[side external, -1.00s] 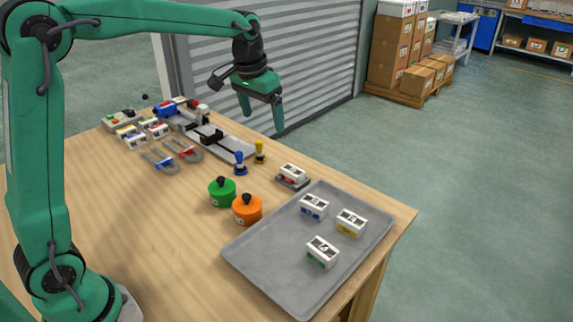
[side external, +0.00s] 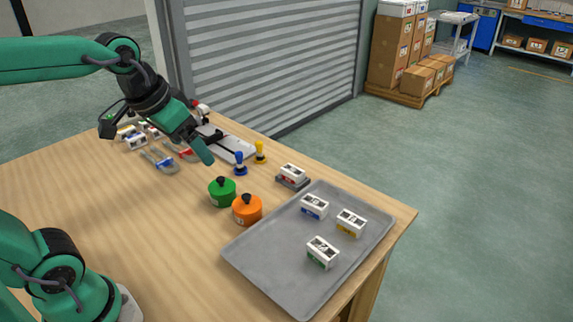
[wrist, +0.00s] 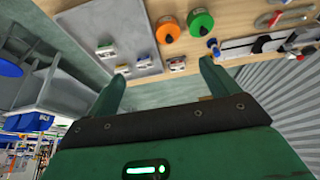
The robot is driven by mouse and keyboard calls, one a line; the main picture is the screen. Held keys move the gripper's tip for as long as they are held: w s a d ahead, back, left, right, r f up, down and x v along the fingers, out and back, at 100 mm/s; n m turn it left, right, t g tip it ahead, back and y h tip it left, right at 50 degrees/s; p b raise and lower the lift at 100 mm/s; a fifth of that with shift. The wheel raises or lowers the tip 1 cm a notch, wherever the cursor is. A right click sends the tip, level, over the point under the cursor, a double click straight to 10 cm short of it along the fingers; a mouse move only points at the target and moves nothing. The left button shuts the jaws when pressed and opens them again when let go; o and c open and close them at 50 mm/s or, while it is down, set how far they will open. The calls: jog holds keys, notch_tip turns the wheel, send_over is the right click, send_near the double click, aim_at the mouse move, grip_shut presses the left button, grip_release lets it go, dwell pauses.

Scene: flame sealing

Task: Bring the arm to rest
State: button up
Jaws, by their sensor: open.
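My gripper (side external: 200,148) is raised above the back of the table in the side view, tilted down toward the right. In the wrist view my gripper (wrist: 162,80) shows two green fingers spread apart, with nothing between them. In the side view one finger overlaps part of the clamps and the grey fixture (side external: 235,147) behind it. The wooden table (side external: 110,215) lies below my gripper.
A grey tray (side external: 275,250) holds several white blocks at the table's right end. A green pot (side external: 222,192) and an orange pot (side external: 247,210) stand left of it. Blue (side external: 239,165) and yellow (side external: 260,153) pegs stand behind.

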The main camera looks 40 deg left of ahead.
jog(key=s+f, duration=0.3)
jog(key=s, duration=0.2)
jog(key=shift+s+d+t, duration=0.15)
jog(key=shift+s+t, duration=0.2)
jog(key=shift+t, duration=0.05)
